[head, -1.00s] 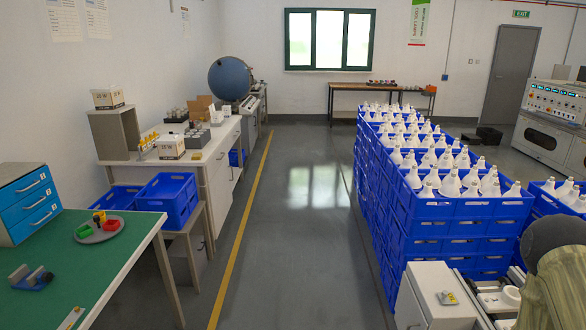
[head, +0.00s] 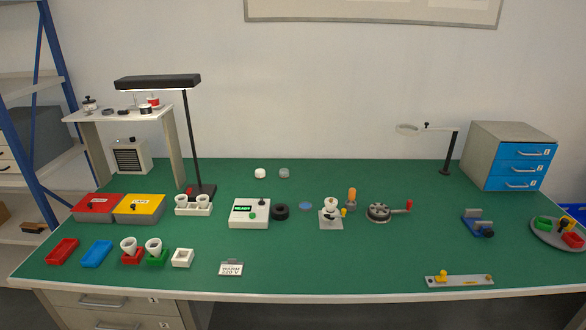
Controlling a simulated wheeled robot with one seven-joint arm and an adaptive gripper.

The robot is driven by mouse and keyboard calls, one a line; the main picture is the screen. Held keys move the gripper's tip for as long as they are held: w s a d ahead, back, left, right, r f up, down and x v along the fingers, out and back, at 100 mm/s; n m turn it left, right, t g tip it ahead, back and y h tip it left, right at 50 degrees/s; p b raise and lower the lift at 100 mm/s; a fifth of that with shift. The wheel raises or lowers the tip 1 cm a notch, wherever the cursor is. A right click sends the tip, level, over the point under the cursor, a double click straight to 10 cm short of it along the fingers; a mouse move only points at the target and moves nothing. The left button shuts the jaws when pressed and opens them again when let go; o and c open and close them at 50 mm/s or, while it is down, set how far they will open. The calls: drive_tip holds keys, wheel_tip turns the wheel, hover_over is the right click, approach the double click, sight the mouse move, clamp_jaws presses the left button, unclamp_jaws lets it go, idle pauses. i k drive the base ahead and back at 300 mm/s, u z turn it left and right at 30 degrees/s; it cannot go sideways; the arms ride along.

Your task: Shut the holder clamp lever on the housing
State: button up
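A small grey holder (head: 330,222) stands at the middle of the green bench with a white housing (head: 331,204) upright in it. A small yellow part (head: 344,212), which looks like the clamp lever, is at the right side of the holder. It is too small to tell whether it is open or shut. My gripper is not in view.
Close around the holder are an orange-topped tool (head: 352,197), a round device with a red-knobbed crank (head: 380,212), a black ring (head: 281,212) and a white READY box (head: 250,212). A desk lamp (head: 190,130) stands left. The green bench (head: 350,262) in front of the holder is clear.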

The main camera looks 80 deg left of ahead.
sight(331, 217)
drive_tip(key=u, duration=1.8)
